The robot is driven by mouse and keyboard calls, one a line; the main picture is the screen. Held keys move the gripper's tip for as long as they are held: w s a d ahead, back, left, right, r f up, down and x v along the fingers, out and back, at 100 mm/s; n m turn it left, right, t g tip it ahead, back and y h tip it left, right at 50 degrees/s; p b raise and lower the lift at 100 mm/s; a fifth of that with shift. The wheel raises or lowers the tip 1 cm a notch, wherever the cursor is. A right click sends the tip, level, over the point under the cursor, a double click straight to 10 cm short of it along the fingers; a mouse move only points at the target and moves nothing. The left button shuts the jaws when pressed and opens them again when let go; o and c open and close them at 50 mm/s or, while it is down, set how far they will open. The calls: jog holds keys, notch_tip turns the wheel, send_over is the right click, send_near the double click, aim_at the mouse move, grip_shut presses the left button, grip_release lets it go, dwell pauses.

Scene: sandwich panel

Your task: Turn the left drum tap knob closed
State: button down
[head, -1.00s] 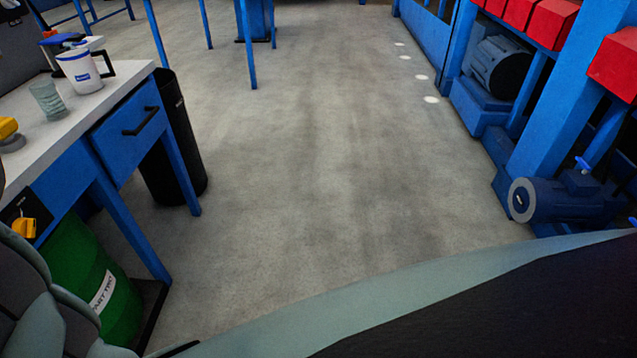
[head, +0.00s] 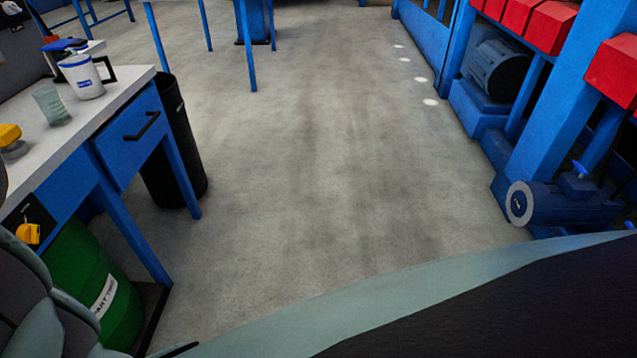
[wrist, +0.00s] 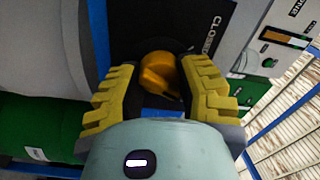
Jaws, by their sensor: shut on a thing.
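In the wrist view, an orange-yellow tap knob (wrist: 160,74) sits on a dark panel (wrist: 205,12) with the word CLOSED printed beside it. My gripper (wrist: 161,82) has its two yellow ridged fingers on either side of the knob and is shut on it. The knob's lower part is partly hidden by my gripper. In the head view, a yellow knob (head: 28,233) on a black plate shows at the left, above a green drum (head: 95,285); no gripper is seen on that knob. My gripper is not visible in the head view.
Blue machinery with a motor (head: 565,198) lines the right. The grey floor between is clear.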

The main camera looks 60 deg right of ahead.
jog(key=n+p, duration=0.1)
jog(key=n, duration=0.2)
jog(key=shift+n+p, duration=0.4)
jog(key=n+p, duration=0.1)
jog(key=n, duration=0.2)
jog(key=shift+n, duration=0.3)
jog(key=n, duration=0.3)
jog(key=shift+f+p, duration=0.1)
jog(key=shift+p, duration=0.3)
jog(key=shift+n, duration=1.8)
jog(key=c, duration=0.5)
grip_release()
